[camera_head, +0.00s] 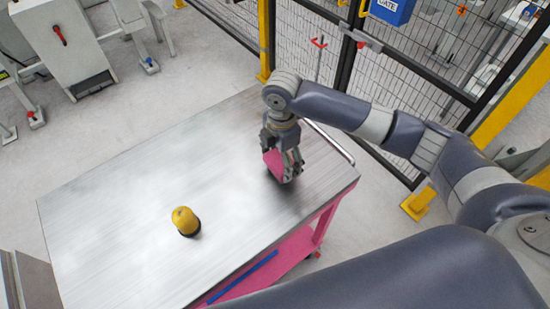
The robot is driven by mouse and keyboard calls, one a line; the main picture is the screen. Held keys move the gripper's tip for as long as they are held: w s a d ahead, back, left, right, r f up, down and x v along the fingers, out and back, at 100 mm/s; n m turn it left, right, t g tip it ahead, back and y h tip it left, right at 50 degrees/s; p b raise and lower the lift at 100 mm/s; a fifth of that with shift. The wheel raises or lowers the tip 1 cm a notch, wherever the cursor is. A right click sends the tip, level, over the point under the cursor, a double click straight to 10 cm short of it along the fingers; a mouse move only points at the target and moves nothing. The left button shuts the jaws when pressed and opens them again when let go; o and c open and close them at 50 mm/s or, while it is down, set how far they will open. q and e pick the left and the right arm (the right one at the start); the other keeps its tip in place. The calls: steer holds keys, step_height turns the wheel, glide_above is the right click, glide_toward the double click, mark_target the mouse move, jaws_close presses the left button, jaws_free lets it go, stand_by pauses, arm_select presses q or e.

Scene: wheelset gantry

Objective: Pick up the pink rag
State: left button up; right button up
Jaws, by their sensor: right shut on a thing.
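The pink rag (272,161) is at the right part of a metal-topped cart. My right gripper (284,173) points down over the cart top and is shut on the rag. Part of the rag is hidden by the fingers. I cannot tell whether the rag touches the cart top or hangs just above it. My left gripper is not in view.
The cart top (120,220) is mostly clear around a yellow and black object (185,221). A handle rail (330,142) runs along the cart's right end. A mesh fence (400,80) with yellow posts stands behind. A grey machine (65,40) is at upper left.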

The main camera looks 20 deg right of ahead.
arm_select(q)
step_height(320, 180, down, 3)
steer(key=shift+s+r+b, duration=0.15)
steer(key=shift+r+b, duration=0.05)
steer(key=shift+b, duration=0.95)
arm_select(e)
steer(key=s+d, duration=0.1)
steer(key=s, duration=0.3)
steer(key=s+d+r, duration=0.1)
steer(key=s+d, duration=0.1)
steer(key=s, duration=0.2)
steer(key=s+d, duration=0.2)
steer(key=s, duration=0.2)
steer(key=shift+s+r, duration=0.2)
steer(key=shift+s, duration=0.2)
